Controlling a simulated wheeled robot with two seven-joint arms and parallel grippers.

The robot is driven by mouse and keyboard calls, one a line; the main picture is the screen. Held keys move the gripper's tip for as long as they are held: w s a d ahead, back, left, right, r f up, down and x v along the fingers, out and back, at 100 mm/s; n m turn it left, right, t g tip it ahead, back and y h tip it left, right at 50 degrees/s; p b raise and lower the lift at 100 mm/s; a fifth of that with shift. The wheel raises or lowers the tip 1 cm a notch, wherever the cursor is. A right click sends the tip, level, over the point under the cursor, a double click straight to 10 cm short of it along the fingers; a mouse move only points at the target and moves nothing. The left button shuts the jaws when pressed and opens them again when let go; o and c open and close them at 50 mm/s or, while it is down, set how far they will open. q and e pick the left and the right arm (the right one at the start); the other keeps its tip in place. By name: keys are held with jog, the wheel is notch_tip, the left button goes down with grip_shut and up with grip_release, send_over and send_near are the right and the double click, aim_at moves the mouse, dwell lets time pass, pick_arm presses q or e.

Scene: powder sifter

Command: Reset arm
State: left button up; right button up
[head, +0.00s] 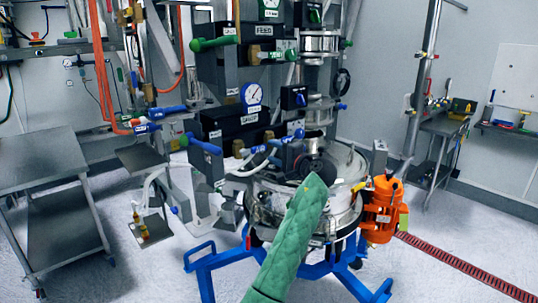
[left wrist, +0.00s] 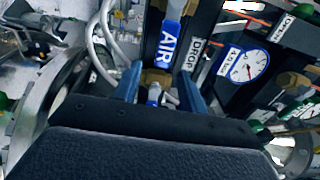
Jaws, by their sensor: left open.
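My left arm in a green sleeve comes up from the bottom centre of the head view. Its dark left gripper (head: 312,163) is above the steel sifter lid. In the left wrist view the two blue fingers (left wrist: 160,78) stand apart, so the gripper is open. A blue valve handle marked AIR (left wrist: 168,45) and brass fittings show beyond and between the fingers. I see no sign of the fingers pressing on them. My right gripper is not in view.
The steel sifter (head: 345,210) stands on a blue frame (head: 225,262), with an orange motor (head: 381,208) at its right. A pressure gauge (head: 252,94) and valves crowd the panel. A steel table (head: 40,160) is at left. Open floor lies at right.

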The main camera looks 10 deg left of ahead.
pick_arm(q)
jog(key=shift+s+d, duration=0.25)
jog(key=shift+d, duration=0.05)
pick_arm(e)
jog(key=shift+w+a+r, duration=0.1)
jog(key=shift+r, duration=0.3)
pick_arm(q)
jog(key=shift+f, duration=0.1)
